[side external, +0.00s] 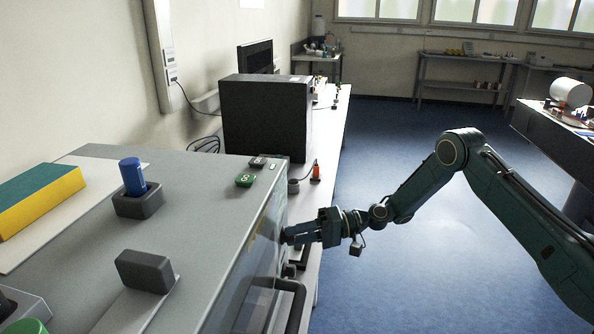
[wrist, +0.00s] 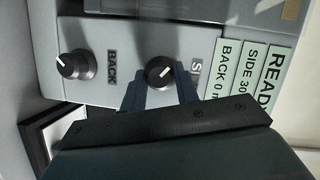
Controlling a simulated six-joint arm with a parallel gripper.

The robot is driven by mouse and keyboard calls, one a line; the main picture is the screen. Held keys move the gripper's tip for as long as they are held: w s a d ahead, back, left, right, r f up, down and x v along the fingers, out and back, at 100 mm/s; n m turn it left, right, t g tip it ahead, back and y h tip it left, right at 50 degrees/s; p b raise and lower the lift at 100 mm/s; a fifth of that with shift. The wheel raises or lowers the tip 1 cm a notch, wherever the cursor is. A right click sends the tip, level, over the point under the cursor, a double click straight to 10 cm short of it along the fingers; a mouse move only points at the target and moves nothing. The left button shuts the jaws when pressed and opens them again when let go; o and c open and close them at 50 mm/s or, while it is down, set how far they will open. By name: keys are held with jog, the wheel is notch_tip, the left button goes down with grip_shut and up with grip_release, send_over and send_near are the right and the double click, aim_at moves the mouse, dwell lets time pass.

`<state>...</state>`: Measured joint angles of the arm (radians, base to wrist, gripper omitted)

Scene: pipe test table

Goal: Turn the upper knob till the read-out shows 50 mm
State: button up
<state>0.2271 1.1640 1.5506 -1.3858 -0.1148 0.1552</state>
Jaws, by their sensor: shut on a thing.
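The upper knob (wrist: 160,72) is round and black with a white pointer line, and its label is partly hidden, starting with "S". My gripper (wrist: 160,88) has its two fingers shut on this knob from either side. In the side external view my gripper (side external: 289,236) reaches the front face of the grey machine (side external: 200,215), where the knob is mostly hidden. The lower knob (wrist: 75,65), labelled "BACK", stands free. The read-out (wrist: 255,75) is a set of pale green plates. They read "SIDE 30", with the rest cut off, and "BACK 0 m".
A bar handle (side external: 292,295) sticks out of the machine front below the knobs. A blue-capped piece (side external: 133,178), a dark block (side external: 146,271) and a yellow-green block (side external: 38,200) are on top. A black box (side external: 266,118) stands behind.

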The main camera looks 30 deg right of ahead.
aim_at(281, 206)
jog(key=shift+m+y, duration=0.4)
jog(key=shift+m, duration=0.5)
jog(key=o, duration=1)
jog(key=shift+c, duration=0.2)
jog(key=shift+r, duration=0.1)
jog(key=shift+r, duration=0.55)
jog(key=o, duration=0.7)
notch_tip(281, 206, up, 7)
jog(key=shift+w+d+r, duration=0.1)
jog(key=shift+w+r, duration=0.05)
jog(key=shift+r, duration=0.05)
jog(key=shift+c, duration=0.2)
notch_tip(281, 206, up, 11)
jog(key=shift+r, duration=0.1)
jog(key=c, duration=0.7)
